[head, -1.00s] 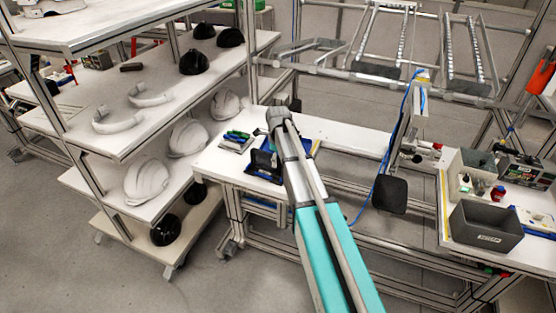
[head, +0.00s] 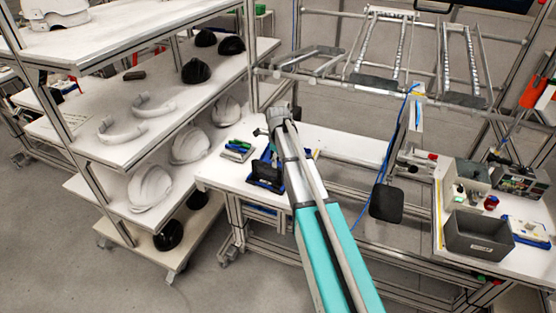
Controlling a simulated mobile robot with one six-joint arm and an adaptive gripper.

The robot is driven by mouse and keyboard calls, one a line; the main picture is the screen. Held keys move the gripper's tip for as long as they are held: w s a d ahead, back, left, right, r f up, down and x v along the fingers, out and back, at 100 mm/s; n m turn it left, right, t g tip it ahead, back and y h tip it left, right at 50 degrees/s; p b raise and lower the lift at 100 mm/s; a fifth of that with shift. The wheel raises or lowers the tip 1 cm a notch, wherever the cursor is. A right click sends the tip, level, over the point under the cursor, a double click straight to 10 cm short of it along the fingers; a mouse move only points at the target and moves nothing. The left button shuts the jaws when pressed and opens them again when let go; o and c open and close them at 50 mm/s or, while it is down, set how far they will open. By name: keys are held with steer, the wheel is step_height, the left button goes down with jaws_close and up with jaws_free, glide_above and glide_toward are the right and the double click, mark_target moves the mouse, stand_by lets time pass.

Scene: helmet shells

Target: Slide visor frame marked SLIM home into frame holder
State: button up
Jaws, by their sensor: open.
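My gripper (head: 264,131) is at the far end of my teal and grey arm, over the left part of the white workbench. It is small in the head view, and its fingers are partly hidden by my wrist; I see nothing held in it. Below it, a dark block with blue parts (head: 266,174) stands on the bench, partly behind my arm; I cannot tell if this is the frame holder. Two white curved bands, a nearer one (head: 121,132) and a farther one (head: 153,108), lie on the middle shelf at left and look like visor frames. No SLIM marking is readable.
A rack with white helmet shells (head: 150,188) and black ones (head: 196,71) stands at left. A small tray with green and blue items (head: 237,150) is on the bench. A grey bin (head: 480,235) sits at right. A dark pad on an upright (head: 386,202) stands right of my arm.

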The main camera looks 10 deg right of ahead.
steer(key=shift+s, duration=0.1)
stand_by(0.7)
steer(key=s+a+n, duration=0.3)
steer(key=s+n, duration=2.2)
steer(key=n, duration=0.1)
steer(key=shift+s, duration=0.35)
